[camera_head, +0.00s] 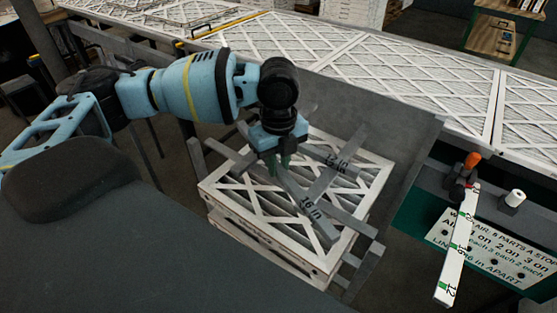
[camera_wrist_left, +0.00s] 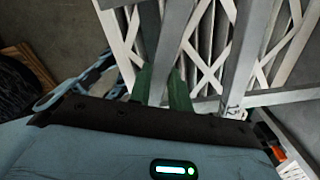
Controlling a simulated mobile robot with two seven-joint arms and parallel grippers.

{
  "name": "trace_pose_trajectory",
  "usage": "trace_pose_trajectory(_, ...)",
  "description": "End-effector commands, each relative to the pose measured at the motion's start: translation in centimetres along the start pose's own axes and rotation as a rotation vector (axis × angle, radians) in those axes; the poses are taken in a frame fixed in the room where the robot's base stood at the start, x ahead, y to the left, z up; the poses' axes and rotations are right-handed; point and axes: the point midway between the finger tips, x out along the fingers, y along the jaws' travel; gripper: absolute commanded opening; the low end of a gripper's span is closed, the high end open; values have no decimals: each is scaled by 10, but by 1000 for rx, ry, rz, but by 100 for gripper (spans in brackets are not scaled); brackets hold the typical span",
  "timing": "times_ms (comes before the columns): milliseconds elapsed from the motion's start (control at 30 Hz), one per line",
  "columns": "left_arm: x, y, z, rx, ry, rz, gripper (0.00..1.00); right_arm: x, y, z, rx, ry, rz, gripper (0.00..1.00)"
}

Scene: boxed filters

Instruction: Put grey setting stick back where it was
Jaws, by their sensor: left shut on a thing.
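My left gripper (camera_head: 278,165) comes in from the left and points down over the stack of white-framed filters (camera_head: 235,195). Its green fingers are shut on one end of a grey setting stick marked "16 in" (camera_head: 325,230), which slants across the top filter. In the left wrist view, a grey bar (camera_wrist_left: 174,40) runs between the green fingers (camera_wrist_left: 165,88). Another grey stick, marked "12 in" (camera_head: 350,148), crosses near it on the same filter. I cannot tell whether the held stick touches the filter. The right gripper is out of view.
Grey rails (camera_head: 365,262) stick out around the stack. A row of filters (camera_head: 400,75) runs along the back.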

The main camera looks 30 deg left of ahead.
Motion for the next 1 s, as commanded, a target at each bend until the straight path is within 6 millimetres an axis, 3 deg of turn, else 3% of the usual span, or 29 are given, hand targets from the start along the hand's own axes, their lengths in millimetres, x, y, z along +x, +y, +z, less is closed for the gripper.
trace_pose_trajectory(133,2,0,0,0,0,-1,0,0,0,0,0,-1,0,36)
trace_pose_trajectory(167,2,0,0,0,0,-1,21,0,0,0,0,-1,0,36)
trace_pose_trajectory(367,2,0,0,0,0,-1,45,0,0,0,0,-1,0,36)
trace_pose_trajectory(667,0,0,0,0,1,0,45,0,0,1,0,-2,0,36)
trace_pose_trajectory(1000,-46,-1,0,0,0,-4,45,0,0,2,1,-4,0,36)
